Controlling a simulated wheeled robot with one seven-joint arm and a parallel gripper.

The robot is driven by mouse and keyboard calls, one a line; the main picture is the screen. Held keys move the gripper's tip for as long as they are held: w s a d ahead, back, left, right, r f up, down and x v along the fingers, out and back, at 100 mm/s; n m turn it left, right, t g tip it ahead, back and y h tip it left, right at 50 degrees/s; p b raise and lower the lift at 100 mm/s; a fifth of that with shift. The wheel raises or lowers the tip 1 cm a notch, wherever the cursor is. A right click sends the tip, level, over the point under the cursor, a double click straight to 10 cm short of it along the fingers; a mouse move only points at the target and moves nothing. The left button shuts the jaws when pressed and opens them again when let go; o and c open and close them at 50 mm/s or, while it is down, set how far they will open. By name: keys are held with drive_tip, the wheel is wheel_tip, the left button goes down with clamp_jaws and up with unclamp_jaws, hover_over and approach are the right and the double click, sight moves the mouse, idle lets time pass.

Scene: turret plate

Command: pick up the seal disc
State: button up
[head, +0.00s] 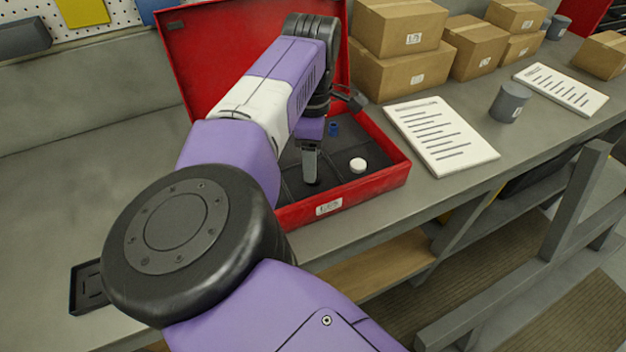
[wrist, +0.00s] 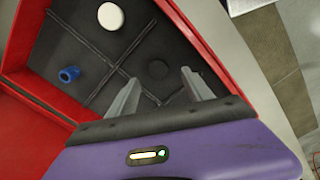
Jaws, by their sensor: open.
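My gripper (wrist: 160,77) is open and empty, its fingers pointing down into the red case (head: 390,178). In the head view my arm and gripper (head: 311,168) hide that spot. A white round disc (head: 358,165) lies in another compartment nearer the right front corner; it also shows at the top of the wrist view (wrist: 110,16).
A small blue ring-shaped part (wrist: 69,75) lies in another compartment. The case's raised lid (head: 200,60) stands behind. Cardboard boxes (head: 400,70), a printed sheet (head: 440,135) and a grey cup (head: 509,102) are to the right. A small black tray (head: 88,287) sits at the left front.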

wheel_tip(320, 180, down, 4)
drive_tip(key=shift+w+d+f+b, duration=0.1)
drive_tip(key=shift+f+b, duration=0.15)
drive_tip(key=shift+b, duration=0.85)
clamp_jaws()
drive_tip(key=shift+r, duration=0.2)
